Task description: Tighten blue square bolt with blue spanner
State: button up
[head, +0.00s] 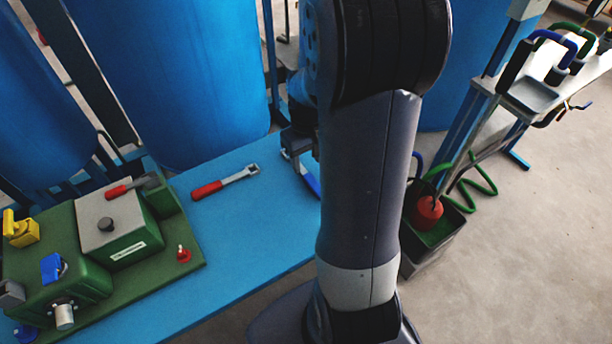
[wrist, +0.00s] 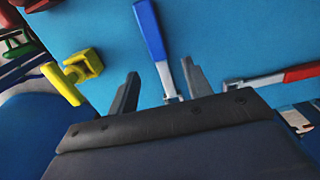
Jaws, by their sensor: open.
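The blue spanner lies on the blue table, with its blue handle (wrist: 150,30) and metal shaft (wrist: 166,79) in the wrist view. My gripper (wrist: 160,82) is open and empty, its fingers showing on either side of the shaft, nearer on the right. In the head view my arm hides most of the gripper, and only a strip of the blue spanner (head: 310,183) shows. A blue blocky piece (head: 52,267) on the green machine at the left may be the blue square bolt; I cannot tell for sure.
A red-handled spanner (head: 225,182) lies on the blue table (head: 245,225); it also shows right of my gripper in the wrist view (wrist: 275,77). A yellow piece (wrist: 82,68) is left of the gripper. Large blue tanks (head: 170,70) stand behind. A dark bin (head: 425,235) is at the right.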

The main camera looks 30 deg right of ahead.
aim_at(307, 174)
jog(key=f, duration=0.5)
jog(key=shift+w+b, duration=0.2)
jog(key=shift+b, duration=0.2)
grip_shut()
